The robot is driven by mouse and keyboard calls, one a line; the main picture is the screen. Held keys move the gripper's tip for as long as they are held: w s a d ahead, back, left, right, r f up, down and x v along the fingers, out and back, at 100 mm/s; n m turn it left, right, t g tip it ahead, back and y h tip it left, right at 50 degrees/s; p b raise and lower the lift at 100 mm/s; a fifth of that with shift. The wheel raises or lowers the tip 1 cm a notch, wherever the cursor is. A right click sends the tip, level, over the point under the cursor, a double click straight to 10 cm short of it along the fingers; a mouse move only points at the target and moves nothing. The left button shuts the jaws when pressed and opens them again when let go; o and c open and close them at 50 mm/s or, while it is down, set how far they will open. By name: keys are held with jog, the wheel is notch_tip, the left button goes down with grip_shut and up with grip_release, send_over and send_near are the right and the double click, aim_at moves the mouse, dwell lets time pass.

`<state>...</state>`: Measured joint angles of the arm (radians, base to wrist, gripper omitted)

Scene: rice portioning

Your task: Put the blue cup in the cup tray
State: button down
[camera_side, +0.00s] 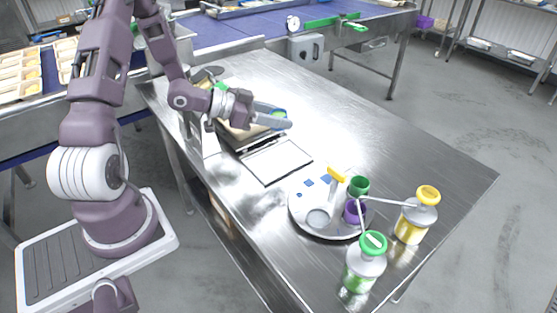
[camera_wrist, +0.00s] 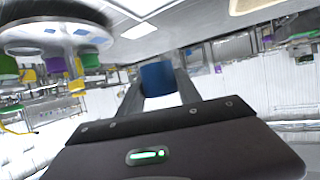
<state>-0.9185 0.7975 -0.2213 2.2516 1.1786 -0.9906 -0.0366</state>
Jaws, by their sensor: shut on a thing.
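My gripper (camera_wrist: 158,88) is shut on the blue cup (camera_wrist: 157,78), which sits between its two fingers in the wrist view. The round grey cup tray (camera_side: 297,212) stands nearer the camera, to the right of and apart from my gripper. A green cup (camera_side: 358,187) and a purple cup (camera_side: 351,212) are at its right side. The tray has a yellow-topped upright (camera_side: 336,176) and an empty-looking round spot at its front.
A flat dark-framed panel (camera_side: 275,162) and a food container lie below my gripper. The table's right side (camera_side: 410,155) is clear.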

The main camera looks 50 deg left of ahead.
aim_at(278, 160)
notch_tip(278, 160, down, 11)
dwell(0.3)
jog(key=shift+f, duration=0.1)
jog(key=c, duration=0.8)
grip_release()
jog(key=shift+c, duration=0.2)
